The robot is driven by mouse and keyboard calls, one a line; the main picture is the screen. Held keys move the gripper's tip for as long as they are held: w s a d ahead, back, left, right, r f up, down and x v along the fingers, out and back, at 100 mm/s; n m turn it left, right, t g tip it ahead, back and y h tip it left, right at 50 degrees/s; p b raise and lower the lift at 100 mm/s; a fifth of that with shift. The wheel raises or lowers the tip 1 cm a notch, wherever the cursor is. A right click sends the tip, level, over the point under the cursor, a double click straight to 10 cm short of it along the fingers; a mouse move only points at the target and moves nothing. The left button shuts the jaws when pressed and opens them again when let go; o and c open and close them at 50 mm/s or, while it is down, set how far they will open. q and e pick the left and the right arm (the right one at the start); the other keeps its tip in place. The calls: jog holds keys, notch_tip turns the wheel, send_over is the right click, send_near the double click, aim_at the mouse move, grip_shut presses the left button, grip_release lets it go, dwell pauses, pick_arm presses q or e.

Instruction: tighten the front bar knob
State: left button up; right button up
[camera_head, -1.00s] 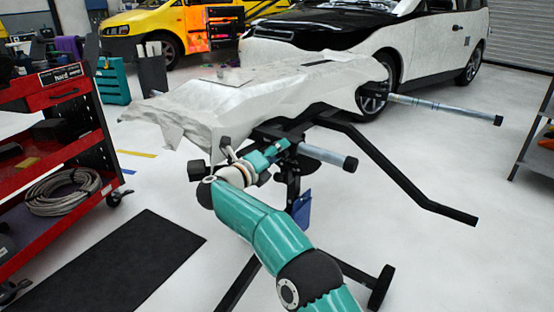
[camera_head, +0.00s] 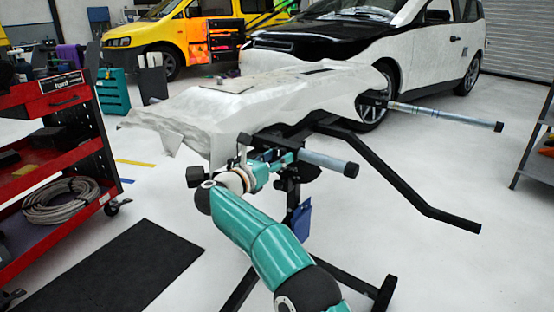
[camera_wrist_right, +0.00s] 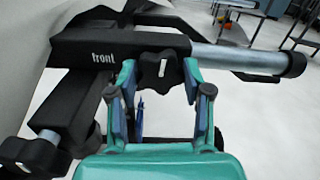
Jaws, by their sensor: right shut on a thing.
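The front bar knob (camera_wrist_right: 158,72) is a black lobed knob with a white mark, under the black bracket labelled "front" (camera_wrist_right: 105,57) in the right wrist view. My right gripper (camera_wrist_right: 160,80) is shut on it, one teal finger on each side. The silver front bar (camera_wrist_right: 232,60) with a black end cap runs right from the bracket; it also shows in the head view (camera_head: 322,160). In the head view my right gripper (camera_head: 284,163) is under the stand's near end, and the knob is hidden there. My left gripper is not in view.
A white-wrapped panel (camera_head: 245,95) lies on the black stand. Another silver bar (camera_head: 440,113) and a bent black arm (camera_head: 400,190) stick out to the right. A second black knob (camera_wrist_right: 30,153) is at lower left.

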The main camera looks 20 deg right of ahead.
jog(key=shift+f+m, duration=0.4)
jog(key=shift+m, duration=0.7)
jog(key=o, duration=1)
jog(key=shift+w, duration=0.1)
jog(key=shift+o, duration=0.8)
jog(key=shift+r, duration=0.2)
jog(key=shift+a, duration=0.1)
jog(key=v, duration=1.2)
